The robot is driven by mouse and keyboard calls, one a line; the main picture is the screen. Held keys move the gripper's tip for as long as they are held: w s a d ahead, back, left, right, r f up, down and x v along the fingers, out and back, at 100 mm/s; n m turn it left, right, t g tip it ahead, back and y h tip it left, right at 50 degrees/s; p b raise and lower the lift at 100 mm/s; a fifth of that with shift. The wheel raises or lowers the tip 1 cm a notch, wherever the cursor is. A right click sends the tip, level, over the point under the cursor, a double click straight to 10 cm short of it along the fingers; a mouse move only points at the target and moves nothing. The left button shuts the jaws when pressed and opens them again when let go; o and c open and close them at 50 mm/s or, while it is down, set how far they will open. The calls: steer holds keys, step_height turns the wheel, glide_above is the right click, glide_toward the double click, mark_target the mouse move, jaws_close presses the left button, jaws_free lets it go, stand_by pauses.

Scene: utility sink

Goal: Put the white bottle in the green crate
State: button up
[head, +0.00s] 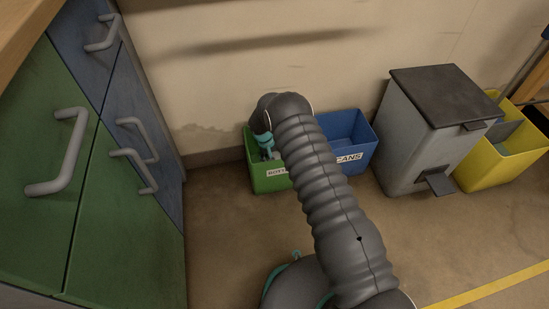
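The green crate (258,180) stands on the floor against the wall, with a white label on its front starting "BOTT". My arm hides its right part. My gripper (266,150), with teal parts, points down at the crate's opening, its tip at or below rim height. Its fingers are too small and covered to tell whether they are open or shut. A small pale patch shows beside the gripper inside the crate; I cannot tell whether it is the white bottle. No white bottle is clearly visible elsewhere.
A blue crate (357,165) labelled "CANS" stands right of the green one, partly behind my arm. Farther right are a grey pedal bin (410,140) and a yellow bin (490,170). Green and blue cabinets (130,240) with grey handles stand at left. Floor in front is clear.

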steer(key=shift+r, duration=0.1)
steer(key=p+v, duration=0.1)
steer(key=v, duration=1.1)
steer(key=s+d+r+m+t+y, duration=0.1)
steer(key=s+d+r, duration=0.3)
steer(key=r, duration=0.7)
steer(key=s+d+r, duration=0.3)
steer(key=d+r, duration=0.2)
steer(key=r, duration=0.7)
steer(key=s+d+r+m+t+y, duration=0.1)
steer(key=s+d+r, duration=0.3)
steer(key=r, duration=0.7)
steer(key=s+d+r+t, duration=0.1)
steer(key=s+d+r, duration=0.25)
steer(key=s, duration=0.25)
steer(key=s+d+r, duration=0.3)
steer(key=s+r, duration=0.2)
steer(key=s, duration=0.1)
steer(key=s+d+t, duration=0.1)
steer(key=s, duration=0.7)
steer(key=s+d+m, duration=0.1)
steer(key=s+d, duration=0.1)
steer(key=s, duration=0.7)
steer(key=shift+d+r+t+y, duration=0.25)
steer(key=shift+r+t+y, duration=0.15)
steer(key=shift+d, duration=0.1)
